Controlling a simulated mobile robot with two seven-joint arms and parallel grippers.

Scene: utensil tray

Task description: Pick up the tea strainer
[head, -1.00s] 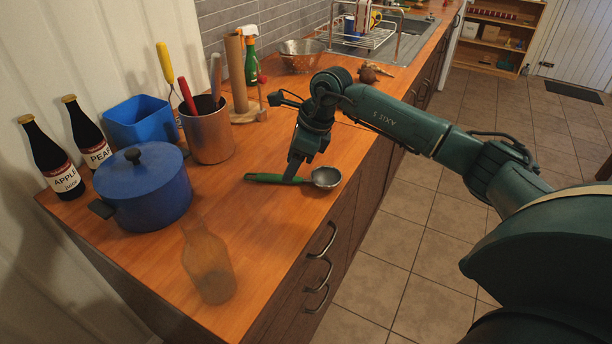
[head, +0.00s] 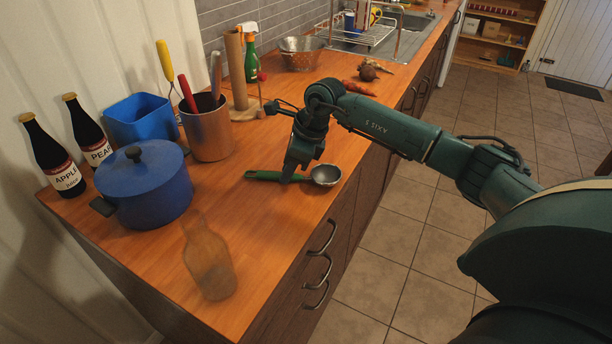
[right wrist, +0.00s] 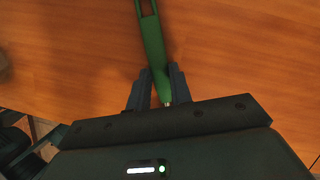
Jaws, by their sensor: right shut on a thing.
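The tea strainer has a green handle (head: 262,175) and a round metal bowl (head: 326,175). It is at the front part of the wooden counter, handle to the left and bowl to the right. My right gripper (head: 291,178) points down at it and is shut on the handle near the bowl. In the right wrist view the green handle (right wrist: 152,45) runs up from between the two fingers (right wrist: 160,88); the bowl is hidden there. I cannot tell whether the strainer is clear of the counter. My left gripper is not in view.
A blue pot (head: 150,190), a glass bottle (head: 208,262) and a copper utensil holder (head: 208,135) stand to the left. A paper-towel stand (head: 238,85) and a colander (head: 300,55) are behind. The counter (head: 270,225) in front of the strainer is bare.

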